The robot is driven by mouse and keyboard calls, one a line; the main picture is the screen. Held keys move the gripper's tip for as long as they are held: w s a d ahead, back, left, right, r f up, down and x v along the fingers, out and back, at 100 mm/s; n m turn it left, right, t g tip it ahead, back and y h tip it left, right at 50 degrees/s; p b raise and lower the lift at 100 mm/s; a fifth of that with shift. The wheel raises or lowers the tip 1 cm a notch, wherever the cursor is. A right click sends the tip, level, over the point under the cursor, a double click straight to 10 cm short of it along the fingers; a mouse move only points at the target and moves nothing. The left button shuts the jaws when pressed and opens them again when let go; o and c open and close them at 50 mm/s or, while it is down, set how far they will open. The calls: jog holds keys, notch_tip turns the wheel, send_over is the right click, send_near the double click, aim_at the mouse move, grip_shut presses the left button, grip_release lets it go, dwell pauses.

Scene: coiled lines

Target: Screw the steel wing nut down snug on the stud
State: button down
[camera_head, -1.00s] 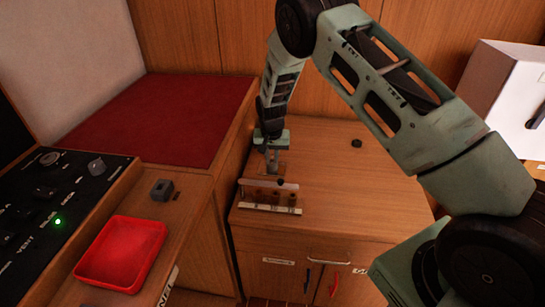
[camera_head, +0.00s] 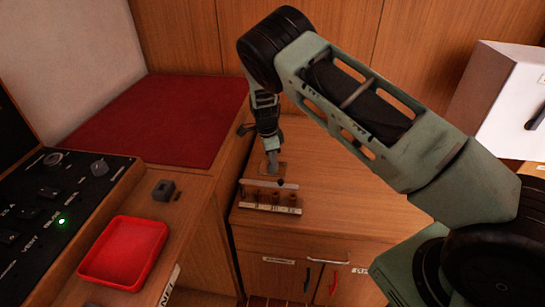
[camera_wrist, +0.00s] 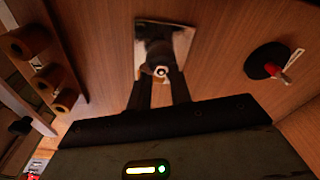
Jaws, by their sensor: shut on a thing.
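A square metal plate (camera_wrist: 141,38) lies on the wooden cabinet top, and the wrist view shows my gripper (camera_wrist: 160,82) right over it. My two dark fingers are shut on the steel wing nut. A small bright round end, the stud or the nut's hub (camera_wrist: 161,71), shows between the fingertips. The wings are mostly hidden by the fingers, so I cannot tell how far down the nut sits. In the head view my gripper (camera_head: 272,161) points down at the plate (camera_head: 262,169), behind the small rack.
A rack (camera_head: 270,208) with several brown cylinders (camera_wrist: 48,78) stands near the cabinet's front edge, close to my gripper. A dark round knob with a red part (camera_wrist: 268,62) is on the other side. A red tray (camera_head: 122,252) and grey block (camera_head: 163,190) sit left.

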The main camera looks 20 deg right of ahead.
jog(key=c, duration=1.5)
grip_release()
jog(key=shift+r+m, duration=0.1)
jog(key=shift+m, duration=0.2)
jog(key=shift+o, duration=0.3)
jog(key=shift+w, duration=0.15)
jog(key=o, duration=0.6)
jog(key=shift+w+a, duration=0.1)
notch_tip(320, 180, up, 4)
jog(key=p, duration=0.2)
jog(key=shift+a+r+p, duration=0.1)
jog(key=shift+a+p, duration=0.05)
jog(key=shift+p, duration=0.25)
jog(key=shift+r, duration=0.3)
jog(key=shift+d, duration=0.2)
